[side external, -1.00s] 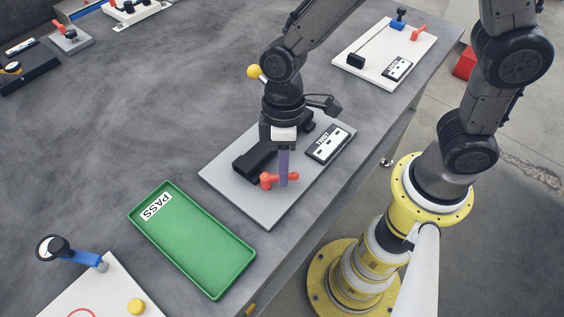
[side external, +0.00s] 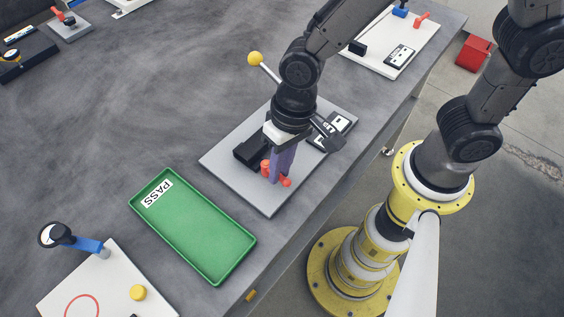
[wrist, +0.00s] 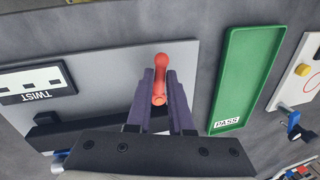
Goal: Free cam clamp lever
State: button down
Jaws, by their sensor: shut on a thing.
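The orange-red clamp lever (side external: 285,182) is on a grey plate (side external: 225,173), beside a black block (side external: 250,152). My gripper (side external: 278,177) comes down from above with purple fingers shut on the lever. One orange end shows left of the fingers and the other at lower right; the middle is hidden. In the wrist view the lever (wrist: 161,62) reaches up between the purple fingers (wrist: 160,85), its rounded end beyond them. A black label reading TWIST (wrist: 36,83) lies on the plate.
A green PASS tray (side external: 195,230) lies left of the plate. A yellow ball on a pale rod (side external: 255,58) rises behind my arm. A white board with a blue-handled part (side external: 85,243) is at lower left. Another white board (side external: 410,45) stands at upper right.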

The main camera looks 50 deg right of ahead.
jog(key=shift+w+a+r+m, duration=0.1)
jog(key=shift+a+m, duration=0.1)
jog(key=shift+m, duration=0.4)
jog(key=c, duration=0.8)
grip_release()
notch_tip(320, 180, up, 14)
jog(key=d, duration=0.2)
jog(key=shift+s+d+f, duration=0.25)
jog(key=shift+s+d, duration=0.1)
